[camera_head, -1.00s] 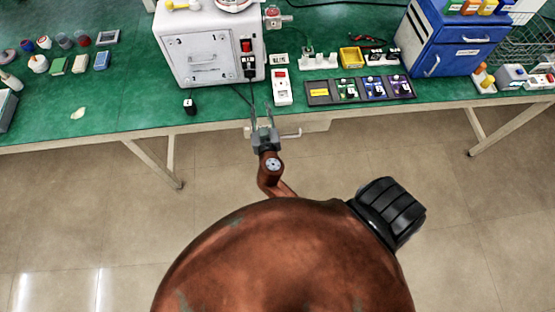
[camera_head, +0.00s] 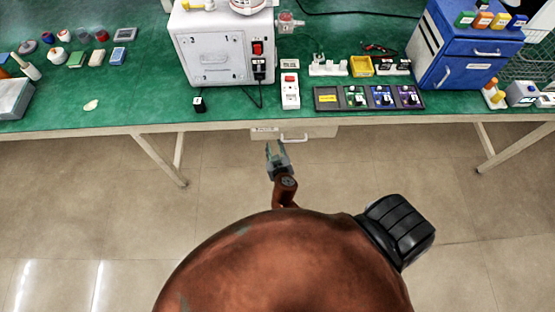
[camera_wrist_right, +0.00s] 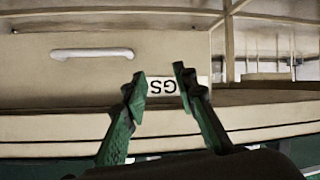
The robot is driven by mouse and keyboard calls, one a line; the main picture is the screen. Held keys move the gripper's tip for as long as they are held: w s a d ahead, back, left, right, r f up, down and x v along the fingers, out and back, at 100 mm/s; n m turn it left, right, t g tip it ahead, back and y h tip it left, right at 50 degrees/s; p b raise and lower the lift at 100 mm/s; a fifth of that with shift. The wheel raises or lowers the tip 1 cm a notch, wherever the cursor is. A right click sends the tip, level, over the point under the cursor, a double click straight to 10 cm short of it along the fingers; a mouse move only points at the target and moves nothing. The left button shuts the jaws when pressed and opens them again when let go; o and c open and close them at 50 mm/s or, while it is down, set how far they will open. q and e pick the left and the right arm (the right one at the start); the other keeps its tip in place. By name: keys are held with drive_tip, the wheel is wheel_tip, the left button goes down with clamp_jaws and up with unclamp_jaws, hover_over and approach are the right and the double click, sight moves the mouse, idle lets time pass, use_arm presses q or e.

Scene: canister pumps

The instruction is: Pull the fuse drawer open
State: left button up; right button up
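The fuse drawer (camera_head: 322,131) is a beige box front under the green table's front edge and looks shut. Its pale bar handle (camera_head: 294,138) shows below the table edge. In the right wrist view, which looks upside down, the drawer front (camera_wrist_right: 40,82) carries the handle (camera_wrist_right: 92,53) at the left and a white label (camera_wrist_right: 162,87) partly hidden by a finger. My right gripper (camera_head: 275,147) is open and empty in front of the drawer's left part. Its fingers (camera_wrist_right: 159,78) frame the label, to one side of the handle and apart from it. My left gripper is not in view.
The green table (camera_head: 120,110) holds a white cabinet (camera_head: 210,45), a blue cabinet (camera_head: 468,50), a dark tray (camera_head: 328,103) and a red-switched white box (camera_head: 290,92). Table legs (camera_head: 160,160) stand either side. The floor before the drawer is clear.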

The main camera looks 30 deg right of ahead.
wheel_tip(320, 180, down, 7)
drive_tip(key=s+n+g+y, duration=0.1)
drive_tip(key=s, duration=0.1)
drive_tip(key=shift+s+a, duration=0.15)
drive_tip(key=shift+s, duration=0.2)
